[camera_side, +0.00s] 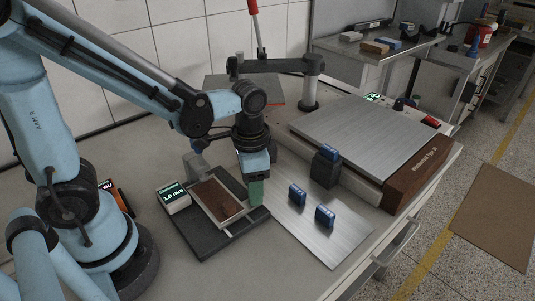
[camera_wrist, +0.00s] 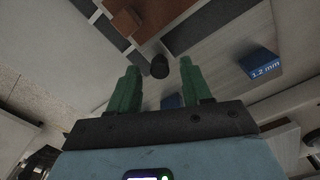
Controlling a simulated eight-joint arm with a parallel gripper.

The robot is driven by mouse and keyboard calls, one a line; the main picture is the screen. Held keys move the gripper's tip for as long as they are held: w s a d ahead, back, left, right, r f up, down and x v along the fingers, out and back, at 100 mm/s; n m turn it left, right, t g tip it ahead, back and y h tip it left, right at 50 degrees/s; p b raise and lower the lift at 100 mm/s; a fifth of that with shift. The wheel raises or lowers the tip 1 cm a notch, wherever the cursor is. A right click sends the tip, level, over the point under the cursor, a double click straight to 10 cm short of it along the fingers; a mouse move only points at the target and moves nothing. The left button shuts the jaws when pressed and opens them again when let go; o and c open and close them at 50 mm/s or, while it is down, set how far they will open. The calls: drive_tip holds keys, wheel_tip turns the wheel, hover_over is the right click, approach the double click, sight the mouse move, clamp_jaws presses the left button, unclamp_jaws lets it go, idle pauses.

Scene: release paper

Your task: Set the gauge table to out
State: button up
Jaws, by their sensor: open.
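No label that I can read names the gauge table. A large brushed-metal table (camera_side: 365,137) lies on a pale body with a brown end block (camera_side: 424,178). A dark block (camera_side: 325,172) carries another blue block (camera_side: 328,152). My gripper (camera_side: 257,193) points down by the right edge of a framed brown sheet (camera_side: 216,199). In the wrist view its green fingers (camera_wrist: 158,66) stand apart with nothing held between them.
The sheet's frame sits on a dark base (camera_side: 200,244), beside a display (camera_side: 173,198) reading 1.0 mm. In the wrist view a blue block (camera_wrist: 260,63) reads 1.2 mm.

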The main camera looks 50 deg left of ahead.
drive_tip(key=shift+f, duration=0.4)
clamp_jaws()
